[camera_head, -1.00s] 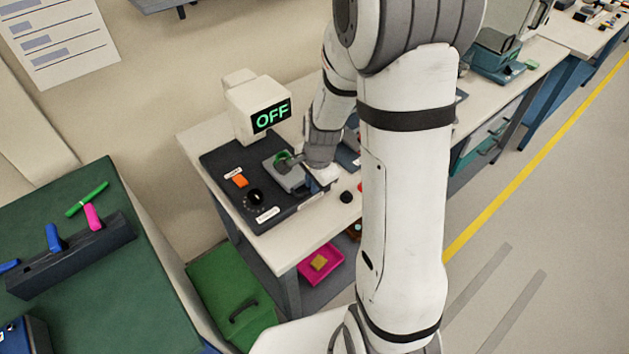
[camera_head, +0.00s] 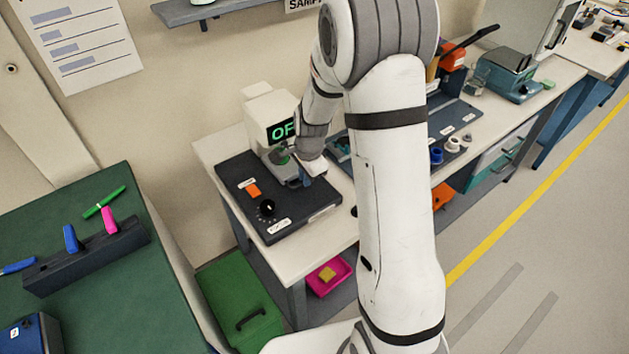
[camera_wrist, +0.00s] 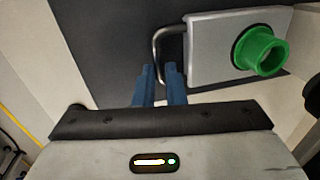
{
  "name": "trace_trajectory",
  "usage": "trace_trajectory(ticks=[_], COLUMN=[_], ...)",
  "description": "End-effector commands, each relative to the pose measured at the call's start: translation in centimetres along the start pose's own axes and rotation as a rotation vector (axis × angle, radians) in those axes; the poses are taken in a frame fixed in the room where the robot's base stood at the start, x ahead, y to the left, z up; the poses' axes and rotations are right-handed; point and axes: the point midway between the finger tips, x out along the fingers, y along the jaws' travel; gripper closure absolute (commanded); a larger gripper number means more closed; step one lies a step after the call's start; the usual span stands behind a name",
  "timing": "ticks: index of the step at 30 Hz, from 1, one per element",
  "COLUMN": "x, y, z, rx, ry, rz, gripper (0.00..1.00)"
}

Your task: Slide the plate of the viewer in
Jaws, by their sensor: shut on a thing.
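The viewer (camera_head: 263,110) is a white housing with a green display, partly covered by my arm, standing on a dark base (camera_head: 262,217) with an orange switch and a black knob. Its grey plate (camera_wrist: 212,50) carries a green ring (camera_wrist: 262,52) and has a bent metal handle (camera_wrist: 158,48) at its left end in the wrist view. My gripper (camera_wrist: 160,72) is shut on the handle, its blue fingers on either side of the rod.
A green-topped bench (camera_head: 90,290) with a dark pen rack stands at the left. A dark panel with small cups (camera_head: 452,145) lies right of the viewer on the white table. A pink tray (camera_head: 328,275) sits below the table. The floor at right is clear.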

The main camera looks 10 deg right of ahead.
Motion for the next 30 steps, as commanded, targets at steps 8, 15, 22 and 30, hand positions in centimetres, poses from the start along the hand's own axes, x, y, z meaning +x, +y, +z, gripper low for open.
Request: trace_trajectory(ticks=[8,15,22,30], x=[-0.2,-0.2,-0.2,-2.9], y=[-0.6,-0.5,-0.5,-0.5], z=[-0.1,-0.1,0.0,-0.1], rx=[0.001,0.0,0.0,0.001], ry=[0.005,0.004,0.004,0.005], rz=[-0.017,-0.015,-0.013,-0.017], gripper=[0.88,0.69,0.69,0.69])
